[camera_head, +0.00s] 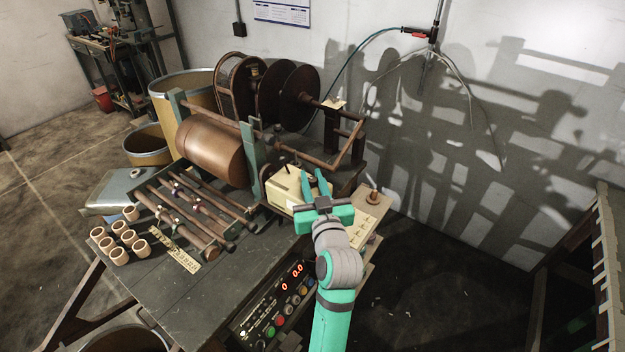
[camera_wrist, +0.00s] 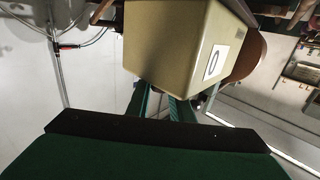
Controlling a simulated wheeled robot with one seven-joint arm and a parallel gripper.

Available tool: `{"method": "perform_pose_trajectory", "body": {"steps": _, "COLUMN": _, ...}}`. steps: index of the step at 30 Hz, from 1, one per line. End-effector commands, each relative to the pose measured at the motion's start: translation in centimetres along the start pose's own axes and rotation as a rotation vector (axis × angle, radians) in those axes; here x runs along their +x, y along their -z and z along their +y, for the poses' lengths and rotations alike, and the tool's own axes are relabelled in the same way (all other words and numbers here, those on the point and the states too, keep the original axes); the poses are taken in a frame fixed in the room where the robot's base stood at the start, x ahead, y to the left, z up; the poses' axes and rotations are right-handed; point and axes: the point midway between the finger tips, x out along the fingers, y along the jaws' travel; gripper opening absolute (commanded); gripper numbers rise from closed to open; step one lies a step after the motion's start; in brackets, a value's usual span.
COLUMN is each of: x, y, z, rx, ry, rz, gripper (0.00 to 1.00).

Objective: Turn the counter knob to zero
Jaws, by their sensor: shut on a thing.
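The counter is a cream box (camera_head: 284,188) on the machine, just left of my gripper in the head view. It fills the upper middle of the wrist view (camera_wrist: 168,45), with a white label (camera_wrist: 215,62) on one face. My gripper (camera_head: 314,177) has its green fingers at the box's right side. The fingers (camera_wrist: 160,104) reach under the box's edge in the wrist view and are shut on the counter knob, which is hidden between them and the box. The counter's reading cannot be made out.
A copper-brown drum (camera_head: 208,150) and dark reels (camera_head: 297,95) stand behind and left of the counter. A control panel with red digits (camera_head: 284,300) is at the table's front. A cream board with pegs (camera_head: 366,225) lies right of my gripper. Several small cups (camera_head: 118,256) stand at left.

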Motion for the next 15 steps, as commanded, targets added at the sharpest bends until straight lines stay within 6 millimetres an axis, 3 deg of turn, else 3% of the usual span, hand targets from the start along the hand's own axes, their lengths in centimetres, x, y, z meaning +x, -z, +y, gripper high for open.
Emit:
{"method": "perform_pose_trajectory", "body": {"steps": 14, "x": -0.05, "y": -0.15, "z": 0.08, "rx": 0.0, "ry": -0.033, "rz": -0.001, "gripper": 0.0}}
{"method": "perform_pose_trajectory", "body": {"steps": 15, "x": -0.05, "y": -0.14, "z": 0.08, "rx": 0.0, "ry": -0.033, "rz": -0.001, "gripper": 0.29}}
